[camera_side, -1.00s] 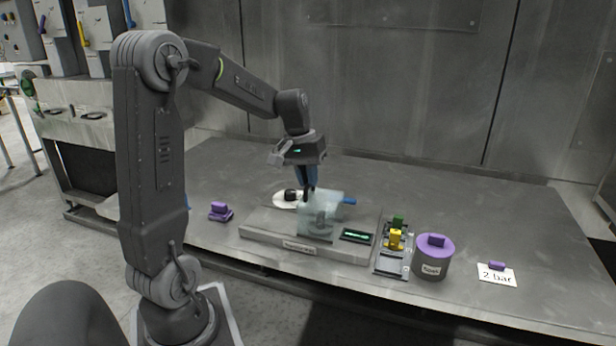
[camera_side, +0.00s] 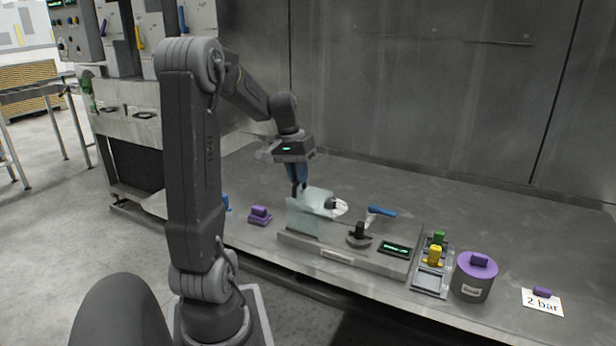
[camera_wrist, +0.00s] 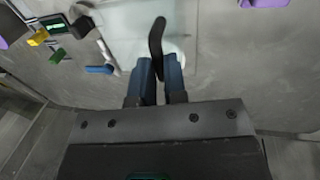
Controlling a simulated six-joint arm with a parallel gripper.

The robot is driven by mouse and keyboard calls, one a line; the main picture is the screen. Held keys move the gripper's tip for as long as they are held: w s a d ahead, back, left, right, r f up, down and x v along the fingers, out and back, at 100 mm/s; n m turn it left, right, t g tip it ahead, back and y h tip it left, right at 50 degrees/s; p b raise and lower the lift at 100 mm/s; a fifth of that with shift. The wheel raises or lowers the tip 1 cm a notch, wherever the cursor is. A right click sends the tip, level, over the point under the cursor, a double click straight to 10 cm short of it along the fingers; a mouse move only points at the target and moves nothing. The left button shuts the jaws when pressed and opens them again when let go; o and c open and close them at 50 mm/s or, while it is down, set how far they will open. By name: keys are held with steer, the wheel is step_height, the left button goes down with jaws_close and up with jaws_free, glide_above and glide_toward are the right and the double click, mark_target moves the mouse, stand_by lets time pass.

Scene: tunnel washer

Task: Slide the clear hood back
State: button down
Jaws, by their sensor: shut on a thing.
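The clear hood (camera_side: 305,218) is a pale see-through box at the left end of a grey base unit (camera_side: 318,248). A black knob (camera_side: 359,237) on the unit stands uncovered to the right of the hood. My gripper (camera_side: 298,188) is at the top of the hood. In the wrist view, the blue fingers (camera_wrist: 160,78) are closed on a curved black handle (camera_wrist: 156,36), with the pale hood (camera_wrist: 118,20) beyond it. The exact contact is partly hidden by the fingers.
A blue lever (camera_side: 382,211) and a green-lit display (camera_side: 396,249) are right of the hood. Farther right are yellow (camera_side: 434,256) and green (camera_side: 438,238) blocks, a purple-lidded pot (camera_side: 477,266) and a "2 bar" card (camera_side: 545,303). A purple block (camera_side: 259,215) lies left. The back of the table is clear.

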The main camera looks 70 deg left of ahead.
steer(key=shift+s+a, duration=0.15)
steer(key=shift+a, duration=0.1)
steer(key=c, duration=1.5)
jaws_free()
steer(key=shift+c, duration=0.2)
steer(key=o, duration=0.4)
steer(key=shift+d, duration=0.1)
steer(key=r, duration=1.2)
steer(key=shift+s+a, duration=0.35)
